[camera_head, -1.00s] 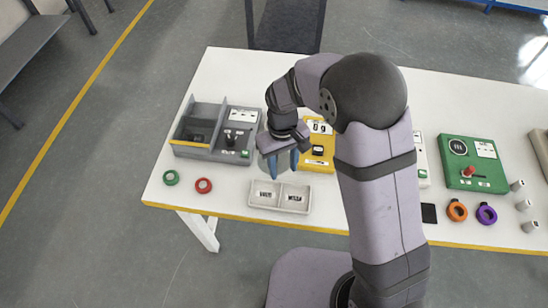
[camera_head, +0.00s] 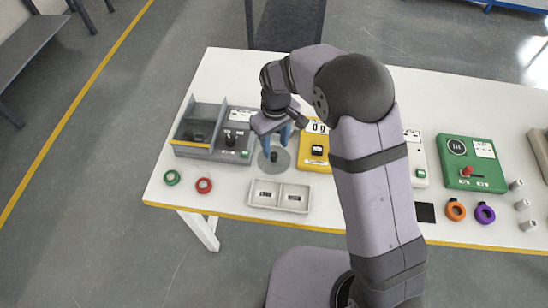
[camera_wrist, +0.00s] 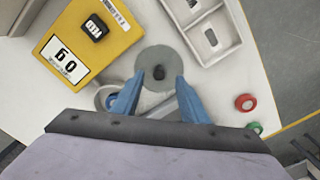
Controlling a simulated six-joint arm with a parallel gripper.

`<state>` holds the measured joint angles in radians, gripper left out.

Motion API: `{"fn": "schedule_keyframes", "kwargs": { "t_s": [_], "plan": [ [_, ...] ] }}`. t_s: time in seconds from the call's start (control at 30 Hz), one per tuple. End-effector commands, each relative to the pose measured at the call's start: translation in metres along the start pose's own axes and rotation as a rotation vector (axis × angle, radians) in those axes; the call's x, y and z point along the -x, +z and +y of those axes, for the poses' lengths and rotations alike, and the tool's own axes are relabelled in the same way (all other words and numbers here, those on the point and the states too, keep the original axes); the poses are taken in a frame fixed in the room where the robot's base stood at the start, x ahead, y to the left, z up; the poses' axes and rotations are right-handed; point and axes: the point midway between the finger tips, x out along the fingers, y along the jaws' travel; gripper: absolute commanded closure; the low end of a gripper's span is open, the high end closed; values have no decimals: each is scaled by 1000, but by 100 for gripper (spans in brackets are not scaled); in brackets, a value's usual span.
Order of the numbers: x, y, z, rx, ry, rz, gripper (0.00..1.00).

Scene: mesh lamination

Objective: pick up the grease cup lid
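A flat grey disc (camera_head: 279,164) lies on the white table between the grey machine and the yellow box; it also shows in the wrist view (camera_wrist: 151,58). A small dark knob-like piece (camera_wrist: 158,72) stands at its middle. I cannot tell for certain whether this piece is the grease cup lid. My gripper (camera_head: 275,145) is above the disc's far side in the head view. In the wrist view its two blue fingers (camera_wrist: 159,80) are apart, pointing toward the dark piece, with no object visibly clamped between them. The arm hides part of the table.
The grey machine (camera_head: 185,151) stands left of the disc, the yellow box (camera_head: 315,154) right. A two-compartment tray (camera_head: 280,208) is in front. A green box (camera_head: 472,184) stands at the right.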

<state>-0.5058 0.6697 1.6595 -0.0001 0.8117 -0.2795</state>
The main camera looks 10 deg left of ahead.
Motion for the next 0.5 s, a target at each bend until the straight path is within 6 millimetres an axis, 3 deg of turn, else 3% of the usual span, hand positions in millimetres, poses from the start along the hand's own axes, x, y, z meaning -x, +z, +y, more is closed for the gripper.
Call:
{"fn": "schedule_keyframes", "kwargs": {
  "t_s": [0.5],
  "plan": [
    [-47, -5, 1, 0, -1, -1, 60]
  ]
}}
